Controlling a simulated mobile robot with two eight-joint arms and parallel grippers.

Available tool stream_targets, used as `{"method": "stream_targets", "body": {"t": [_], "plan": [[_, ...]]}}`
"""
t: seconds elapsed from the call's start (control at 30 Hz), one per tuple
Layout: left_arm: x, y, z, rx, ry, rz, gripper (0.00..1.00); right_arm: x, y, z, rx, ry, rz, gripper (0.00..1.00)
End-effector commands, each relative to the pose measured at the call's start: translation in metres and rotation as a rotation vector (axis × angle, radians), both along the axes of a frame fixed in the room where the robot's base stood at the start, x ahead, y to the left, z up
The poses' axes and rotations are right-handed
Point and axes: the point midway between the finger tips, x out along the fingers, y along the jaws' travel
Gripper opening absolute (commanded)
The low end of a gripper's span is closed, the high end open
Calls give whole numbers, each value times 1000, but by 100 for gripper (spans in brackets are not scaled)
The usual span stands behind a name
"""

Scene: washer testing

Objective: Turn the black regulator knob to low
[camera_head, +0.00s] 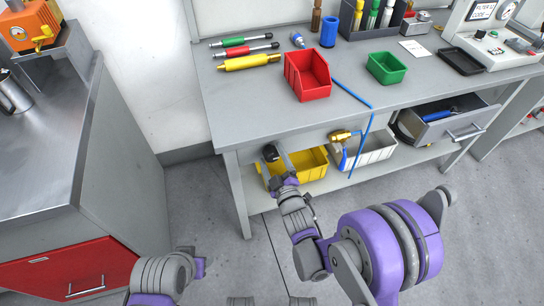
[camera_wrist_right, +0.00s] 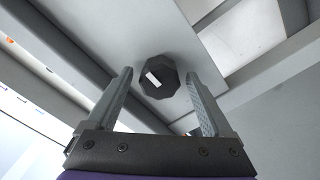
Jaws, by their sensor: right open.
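The black regulator knob (camera_wrist_right: 158,78) shows in the right wrist view, a faceted dark knob with a white mark that lies at a slant. It sits on a light grey panel under the bench. In the head view the knob (camera_head: 270,152) is at the bench's front, near the left end. My right gripper (camera_wrist_right: 162,98) is open, with one finger on each side of the knob in the wrist view and gaps to both. In the head view my right gripper (camera_head: 280,160) is at the knob. My left arm shows at the bottom left; its gripper's fingers cannot be made out.
The grey bench (camera_head: 240,112) carries a red bin (camera_head: 308,78), a green bin (camera_head: 386,68) and several tools. A yellow bin (camera_head: 310,166) and a white bin (camera_head: 372,150) stand below it. A drawer (camera_head: 450,125) is open at right.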

Motion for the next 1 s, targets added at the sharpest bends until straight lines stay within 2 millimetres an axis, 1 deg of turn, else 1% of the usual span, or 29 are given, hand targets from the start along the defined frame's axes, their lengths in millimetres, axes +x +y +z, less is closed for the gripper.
{"method": "stream_targets", "body": {"t": [0.17,0.3,0.4,0.5,0.6,0.7,1.0], "plan": [[0,0,-1,0,0,0,50,-28,-9,0,-1,0,0,86],[0,0,-3,0,1,0,50,-56,-19,0,0,0,-1,86],[0,0,-5,0,2,0,50,-73,-24,0,-1,0,-1,86],[1,0,-12,0,4,0,50,-87,-29,-2,-1,0,-1,86],[2,0,-15,0,5,0,50,-95,-31,-1,-1,0,-1,86],[2,0,-16,0,5,0,50,-98,-32,0,-1,0,-1,86],[2,0,-15,0,5,0,50,-99,-32,0,-1,0,0,86]]}}
